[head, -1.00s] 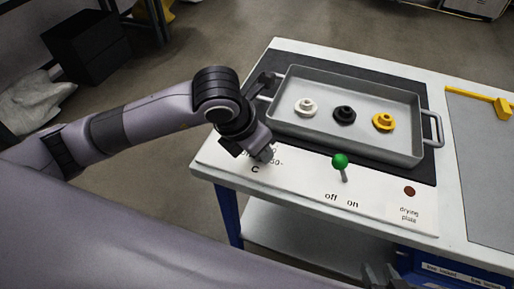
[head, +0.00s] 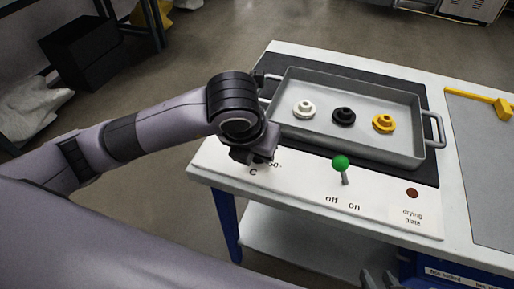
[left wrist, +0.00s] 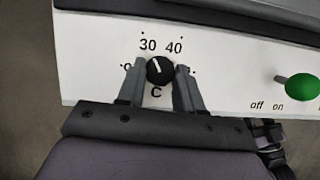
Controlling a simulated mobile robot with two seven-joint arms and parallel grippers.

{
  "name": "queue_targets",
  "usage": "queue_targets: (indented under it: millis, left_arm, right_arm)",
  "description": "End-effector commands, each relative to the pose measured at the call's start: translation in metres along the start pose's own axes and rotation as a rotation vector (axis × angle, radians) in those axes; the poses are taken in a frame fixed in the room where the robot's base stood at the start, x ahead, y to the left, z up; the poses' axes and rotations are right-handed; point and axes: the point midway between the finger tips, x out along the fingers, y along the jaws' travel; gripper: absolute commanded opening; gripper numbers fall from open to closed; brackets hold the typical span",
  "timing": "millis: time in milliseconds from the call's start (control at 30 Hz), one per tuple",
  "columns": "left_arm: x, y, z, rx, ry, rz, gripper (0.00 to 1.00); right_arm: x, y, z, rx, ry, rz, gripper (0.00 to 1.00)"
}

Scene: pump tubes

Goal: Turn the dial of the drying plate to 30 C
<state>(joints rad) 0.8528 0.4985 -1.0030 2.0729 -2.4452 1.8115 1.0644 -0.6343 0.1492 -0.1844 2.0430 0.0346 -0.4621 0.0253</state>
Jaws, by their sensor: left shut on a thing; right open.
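The dial (left wrist: 160,71) is a small black knob on the white panel of the drying plate (head: 300,187). Its white mark points up and slightly left, towards the printed 30. My left gripper (left wrist: 161,78) has one finger on each side of the dial and is shut on it. In the head view the left gripper (head: 256,155) is over the panel's left end, and it and the wrist hide the dial. My right gripper (head: 380,280) shows only partly at the bottom edge, open and away from the panel.
A green-tipped switch lever (head: 341,163) stands right of the dial, by "off" and "on". A dark red lamp (head: 412,193) is further right. Behind is a grey tray (head: 368,151) holding white, black and yellow parts.

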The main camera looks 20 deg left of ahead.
Motion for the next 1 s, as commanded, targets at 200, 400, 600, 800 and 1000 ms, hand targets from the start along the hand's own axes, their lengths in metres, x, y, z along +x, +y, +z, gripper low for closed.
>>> queue_targets:
  millis: [200,400,600,800,1000]
  left_arm:
    - [-0.001,0.0,0.0,0.001,0.0,0.001,0.39]
    - [0.0,0.0,0.0,0.001,0.0,0.0,0.61]
    - [-0.003,0.0,0.001,0.001,-0.001,-0.001,0.61]
    - [-0.03,0.0,0.001,0.003,-0.004,-0.002,0.61]
    - [-0.061,0.0,0.001,0.002,-0.002,-0.002,0.61]
  right_arm:
    - [0.0,0.0,0.0,0.0,-0.001,0.0,0.45]
    - [0.0,0.0,0.001,0.0,-0.001,0.0,0.45]
    - [-0.001,0.0,0.001,0.0,-0.002,0.0,0.45]
    - [-0.003,0.0,-0.002,0.0,-0.004,0.0,0.45]
    - [-0.005,0.0,-0.004,-0.001,-0.005,0.0,0.45]
